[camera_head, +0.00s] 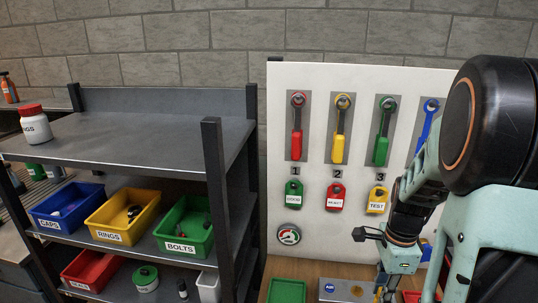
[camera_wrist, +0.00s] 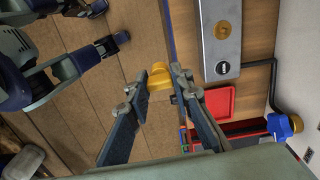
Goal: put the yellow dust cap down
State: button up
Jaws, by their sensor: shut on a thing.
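The yellow dust cap (camera_wrist: 157,75) is between the fingertips of my gripper (camera_wrist: 167,74) in the wrist view. It is held above the brown wooden surface, and part of it is covered by the left finger. My gripper is shut on it. In the head view my arm reaches down at the lower right, and the fingertips are at or below the bottom edge, so the cap cannot be made out clearly there.
A grey metal panel (camera_wrist: 221,40) with round fittings lies right of my gripper, beside a red tray (camera_wrist: 218,103). The head view shows a green tray (camera_head: 287,291) and a shelf with labelled blue (camera_head: 38,222), yellow (camera_head: 92,218) and green bins (camera_head: 168,229). A white board (camera_head: 335,80) stands behind.

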jog(key=w+a+f+n, duration=0.1)
jog(key=w+a+n, duration=0.2)
jog(key=a+n, duration=0.5)
jog(key=w+a+f+n, duration=0.2)
jog(key=w+a+n, duration=0.2)
jog(key=a+n, duration=0.5)
jog(key=n, duration=0.3)
jog(key=shift+a+f, duration=0.25)
jog(key=shift+f, duration=0.05)
